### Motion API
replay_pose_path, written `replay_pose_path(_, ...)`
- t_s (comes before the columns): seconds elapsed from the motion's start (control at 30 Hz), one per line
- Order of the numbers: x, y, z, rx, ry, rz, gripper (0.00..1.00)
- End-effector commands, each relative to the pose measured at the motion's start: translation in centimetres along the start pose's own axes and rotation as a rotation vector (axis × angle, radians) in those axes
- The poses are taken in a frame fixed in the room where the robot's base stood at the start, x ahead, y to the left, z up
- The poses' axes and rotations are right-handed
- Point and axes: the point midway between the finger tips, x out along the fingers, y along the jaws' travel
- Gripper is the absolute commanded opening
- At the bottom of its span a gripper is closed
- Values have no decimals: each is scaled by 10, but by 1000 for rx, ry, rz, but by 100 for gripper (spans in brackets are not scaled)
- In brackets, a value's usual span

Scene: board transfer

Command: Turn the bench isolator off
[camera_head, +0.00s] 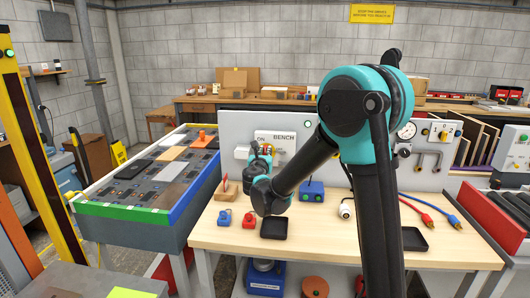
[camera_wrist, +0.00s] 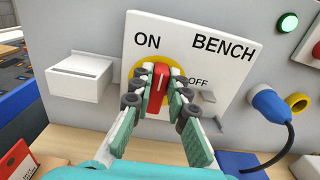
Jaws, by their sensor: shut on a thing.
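The bench isolator is a white plate (camera_wrist: 225,62) marked ON, OFF and BENCH, with a red handle (camera_wrist: 160,80) on a yellow disc (camera_wrist: 141,72). In the wrist view the handle stands nearly upright, its top end towards the ON label; OFF is to its right. My gripper (camera_wrist: 161,86) is shut on the red handle, one finger on each side. In the head view the plate (camera_head: 283,134) is on the upright panel, and my gripper (camera_head: 258,158) hides the handle there. A green lamp (camera_wrist: 287,22) to the right of the plate is lit.
A grey tab (camera_wrist: 208,97) sticks out at the plate's lower right. A blue plug (camera_wrist: 266,100) with a cable is to the right, a white box (camera_wrist: 80,78) to the left. Blue (camera_head: 224,218) and red (camera_head: 249,220) padlocks and a black tray (camera_head: 274,228) lie on the bench.

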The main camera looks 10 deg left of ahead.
Motion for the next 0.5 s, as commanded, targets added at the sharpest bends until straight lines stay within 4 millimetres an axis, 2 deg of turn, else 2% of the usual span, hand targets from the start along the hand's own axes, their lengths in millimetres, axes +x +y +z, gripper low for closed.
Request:
replay_pose_path(0.27, 0, -2, 0, 75, 0, 0, 0)
replay_pose_path(0.5, 0, -5, -1, 249, 0, 0, 0)
